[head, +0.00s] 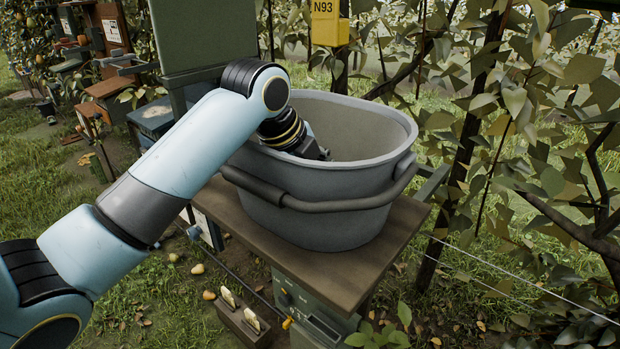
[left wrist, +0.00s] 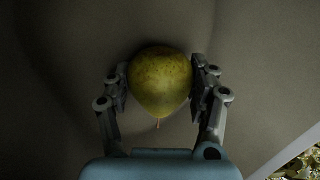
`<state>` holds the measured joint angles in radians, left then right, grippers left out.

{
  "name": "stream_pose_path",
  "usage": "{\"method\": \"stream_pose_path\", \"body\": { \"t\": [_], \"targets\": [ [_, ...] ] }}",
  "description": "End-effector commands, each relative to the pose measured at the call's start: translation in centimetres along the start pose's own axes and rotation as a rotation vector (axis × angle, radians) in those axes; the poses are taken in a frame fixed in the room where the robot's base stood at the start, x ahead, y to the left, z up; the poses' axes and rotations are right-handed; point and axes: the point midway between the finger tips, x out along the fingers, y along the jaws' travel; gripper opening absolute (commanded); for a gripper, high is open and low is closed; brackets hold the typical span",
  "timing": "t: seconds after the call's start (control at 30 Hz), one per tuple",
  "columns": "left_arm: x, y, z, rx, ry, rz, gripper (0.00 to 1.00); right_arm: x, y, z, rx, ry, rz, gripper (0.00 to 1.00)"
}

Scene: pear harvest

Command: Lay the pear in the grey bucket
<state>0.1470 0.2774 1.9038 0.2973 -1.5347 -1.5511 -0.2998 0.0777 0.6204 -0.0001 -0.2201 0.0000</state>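The grey bucket (head: 330,222) stands upright on a wooden board, its handle lowered across the front. My left arm reaches over its left rim. My left gripper (head: 318,153) is partly inside the bucket, its fingertips hidden by the wall in the head view. In the left wrist view a yellow-green pear (left wrist: 160,82) sits between the fingers of my left gripper (left wrist: 160,78), with a pad close against each side. The grey bucket interior (left wrist: 258,70) shows behind it. I cannot tell whether the pear touches the bottom. My right gripper is not in view.
The wooden board (head: 395,250) rests on a green stand. A yellow N93 tag (head: 328,24) hangs behind the bucket. Leafy branches (head: 520,110) crowd the right side. A green panel (head: 205,35) stands behind my left arm. Several pears lie on the grass at lower left.

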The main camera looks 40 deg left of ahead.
Motion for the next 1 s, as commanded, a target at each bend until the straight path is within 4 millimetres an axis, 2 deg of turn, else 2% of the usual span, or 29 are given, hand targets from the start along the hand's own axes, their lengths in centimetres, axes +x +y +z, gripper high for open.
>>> {"method": "stream_pose_path", "body": {
  "t": [0.03,0.2,0.47,0.57,0.67,1.0],
  "targets": [
    [0.0,0.0,0.0,0.0,0.0,0.0,0.67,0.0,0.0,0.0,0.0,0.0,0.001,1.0],
    [0.0,0.1,0.0,0.0,0.0,0.002,0.86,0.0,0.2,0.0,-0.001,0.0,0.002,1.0],
    [0.0,0.1,0.0,0.0,0.0,0.004,0.86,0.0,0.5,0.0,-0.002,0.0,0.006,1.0],
    [-0.5,0.1,0.1,0.001,-0.001,0.002,0.86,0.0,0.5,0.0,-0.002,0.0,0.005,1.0],
    [-2.0,0.0,0.1,0.001,-0.002,-0.001,0.86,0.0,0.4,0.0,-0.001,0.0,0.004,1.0],
    [-9.4,0.0,0.1,0.004,-0.003,-0.001,0.86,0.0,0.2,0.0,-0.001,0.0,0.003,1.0]
  ]
}}
